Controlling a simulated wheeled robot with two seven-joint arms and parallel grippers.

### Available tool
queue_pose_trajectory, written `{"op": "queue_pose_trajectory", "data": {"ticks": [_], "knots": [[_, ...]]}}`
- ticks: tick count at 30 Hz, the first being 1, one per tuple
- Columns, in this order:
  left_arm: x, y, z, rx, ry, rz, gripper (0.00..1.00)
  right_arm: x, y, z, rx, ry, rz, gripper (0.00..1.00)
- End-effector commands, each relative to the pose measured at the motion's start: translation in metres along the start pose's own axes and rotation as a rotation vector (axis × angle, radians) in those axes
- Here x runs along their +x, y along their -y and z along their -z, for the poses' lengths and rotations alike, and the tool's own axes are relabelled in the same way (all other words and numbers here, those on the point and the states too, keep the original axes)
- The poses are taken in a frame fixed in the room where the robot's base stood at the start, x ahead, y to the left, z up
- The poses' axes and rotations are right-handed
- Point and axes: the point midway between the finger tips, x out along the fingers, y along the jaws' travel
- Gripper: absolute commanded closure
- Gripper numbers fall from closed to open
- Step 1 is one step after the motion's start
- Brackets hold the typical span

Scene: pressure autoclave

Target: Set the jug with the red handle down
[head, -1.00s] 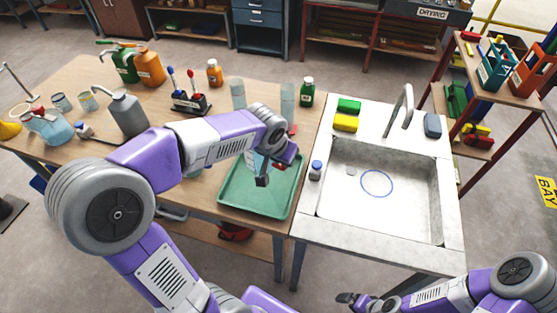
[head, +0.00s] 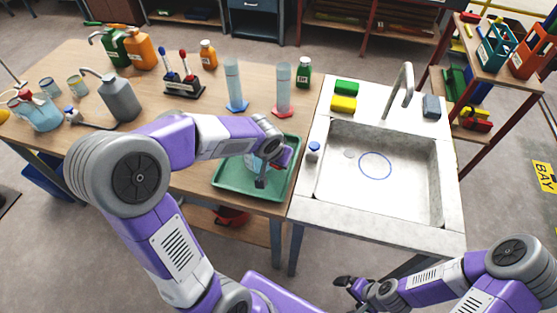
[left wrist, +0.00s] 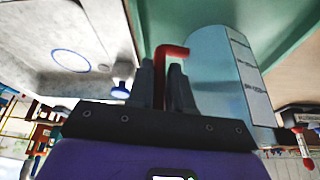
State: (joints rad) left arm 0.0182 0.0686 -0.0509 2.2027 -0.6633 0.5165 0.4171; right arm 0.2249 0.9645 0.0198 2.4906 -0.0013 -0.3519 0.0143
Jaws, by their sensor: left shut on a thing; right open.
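My left gripper (head: 264,178) is over the green tray (head: 232,187) at the right end of the wooden table. In the left wrist view its fingers (left wrist: 166,85) are shut around the red handle (left wrist: 172,52) of a clear, pale-blue jug (left wrist: 220,65) with a white label. In the head view the jug (head: 251,161) is mostly hidden behind my left gripper. It is over the tray, and I cannot tell whether its base touches the tray floor. My right gripper (head: 347,284) is open and empty, low in front of the sink.
Behind the tray stand a blue-based cylinder (head: 233,82) and a red-based cylinder (head: 283,88). A sink (head: 380,180) with a blue-capped bottle (head: 313,150) on its left rim is right of the tray. A grey bottle (head: 120,98) stands to the left.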

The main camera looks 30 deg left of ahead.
Motion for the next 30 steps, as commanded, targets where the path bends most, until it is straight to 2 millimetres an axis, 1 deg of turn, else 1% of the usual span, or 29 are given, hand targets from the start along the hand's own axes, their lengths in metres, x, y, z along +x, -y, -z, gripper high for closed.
{"op": "queue_pose_trajectory", "data": {"ticks": [2, 3, 7, 8, 16, 20, 23, 30], "knots": [[0.0, 0.0, 0.0, 0.0, 0.0, 0.0, 1.0, 0.0, 0.0, 0.0, 0.0, 0.0, 0.0, 0.0], [0.0, 0.0, 0.0, 0.0, 0.001, 0.0, 0.77, 0.0, 0.0, 0.0, 0.0, 0.0, 0.0, 0.0], [0.0, 0.0, 0.0, 0.0, 0.0, 0.0, 0.57, 0.0, 0.0, 0.0, 0.0, 0.0, 0.0, 0.0], [0.0, 0.0, 0.0, 0.0, 0.0, 0.0, 0.54, 0.0, 0.0, 0.0, 0.0, 0.0, 0.0, 0.0], [-0.001, 0.0, 0.0, 0.001, 0.0, 0.0, 0.54, -0.001, 0.0, 0.0, 0.0, 0.0, 0.0, 0.0], [-0.011, 0.0, 0.002, 0.001, -0.004, 0.0, 0.54, -0.004, 0.001, 0.0, 0.0, 0.0, 0.0, 0.0], [-0.029, 0.0, 0.002, 0.0, -0.005, 0.0, 0.54, -0.009, 0.003, 0.0, 0.0, 0.0, 0.0, 0.0], [-0.081, 0.0, 0.002, 0.001, -0.006, 0.0, 0.54, -0.023, 0.009, -0.001, 0.0, 0.0, 0.0, 0.0]]}}
